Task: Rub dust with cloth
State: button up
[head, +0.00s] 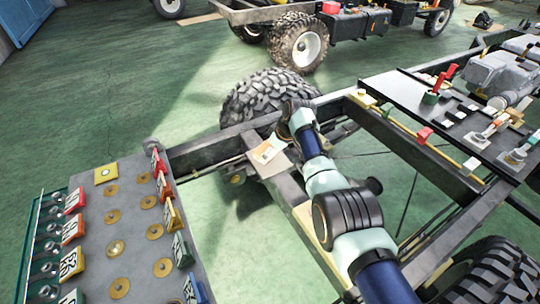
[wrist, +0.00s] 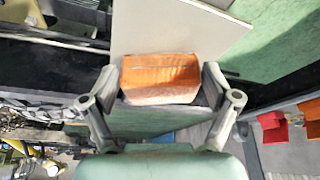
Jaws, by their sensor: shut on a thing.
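My gripper (wrist: 160,80) has one finger on each side of an orange cloth (wrist: 160,72) in the wrist view and is shut on it. The cloth looks like a folded pad with a paler, dusty-looking lower edge. A flat pale grey plate (wrist: 180,28) lies just beyond it. In the head view, a small pale and orange patch (head: 268,151) shows on the chassis frame, beside the end of my arm. The fingers are hard to make out there. I cannot tell whether the cloth touches the plate, and no dust is clearly visible.
A grey board (head: 130,225) with gold discs and numbered tags stands at the lower left. A large tyre (head: 265,95) is behind my wrist. A black tray (head: 440,105) with tools lies at the right. Green floor (head: 120,90) is open at the upper left.

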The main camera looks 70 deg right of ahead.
notch_tip(320, 180, up, 6)
jog(key=p, duration=0.5)
jog(key=shift+p, duration=0.3)
jog(key=shift+r, duration=0.1)
notch_tip(320, 180, up, 3)
jog(key=p, duration=0.3)
jog(key=shift+r, duration=0.1)
